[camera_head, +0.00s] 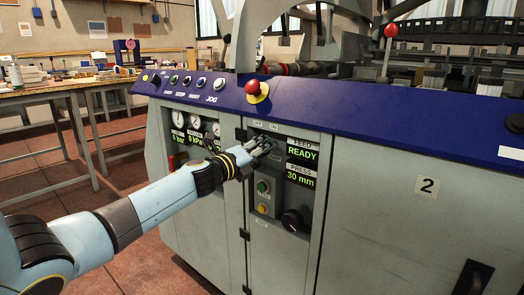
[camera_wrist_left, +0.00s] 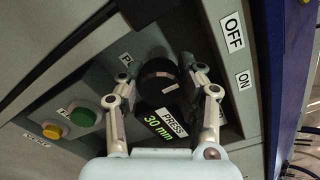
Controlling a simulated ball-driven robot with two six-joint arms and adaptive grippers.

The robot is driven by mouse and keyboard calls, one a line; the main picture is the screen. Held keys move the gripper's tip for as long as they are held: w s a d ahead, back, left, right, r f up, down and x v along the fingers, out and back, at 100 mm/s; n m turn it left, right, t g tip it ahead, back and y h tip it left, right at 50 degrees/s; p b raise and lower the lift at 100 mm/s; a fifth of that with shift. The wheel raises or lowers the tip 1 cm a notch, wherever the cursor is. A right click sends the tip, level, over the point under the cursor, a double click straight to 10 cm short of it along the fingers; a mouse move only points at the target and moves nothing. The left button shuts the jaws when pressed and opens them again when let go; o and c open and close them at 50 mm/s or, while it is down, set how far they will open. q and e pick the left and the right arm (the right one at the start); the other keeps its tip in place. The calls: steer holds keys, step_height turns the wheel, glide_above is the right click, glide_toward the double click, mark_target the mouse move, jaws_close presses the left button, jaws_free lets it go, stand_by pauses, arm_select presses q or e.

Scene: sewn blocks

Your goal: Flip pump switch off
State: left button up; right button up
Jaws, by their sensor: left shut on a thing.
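The pump switch looks like a black round knob (camera_wrist_left: 158,76) with a pale mark on its face. It sits by the OFF label (camera_wrist_left: 233,32) and the ON label (camera_wrist_left: 243,80) in the left wrist view. My left gripper (camera_wrist_left: 163,72) has its two fingers on either side of the knob and is shut on it. In the head view my left gripper (camera_head: 264,143) reaches the top of the machine's control panel and mostly hides the switch. My right gripper is not in view.
Below the switch are a green button (camera_head: 263,187), a yellow button (camera_head: 263,208) and a black dial (camera_head: 293,220). The READY display (camera_head: 302,153) is to the right. A red stop button (camera_head: 253,88) sits on the blue ledge (camera_head: 350,112) above. Workbenches stand at the left.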

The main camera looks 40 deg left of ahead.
arm_select(q)
steer(key=o, duration=1.2)
steer(key=s, duration=0.7)
steer(key=shift+s+a, duration=0.3)
steer(key=shift+a, duration=0.05)
steer(key=shift+f, duration=0.1)
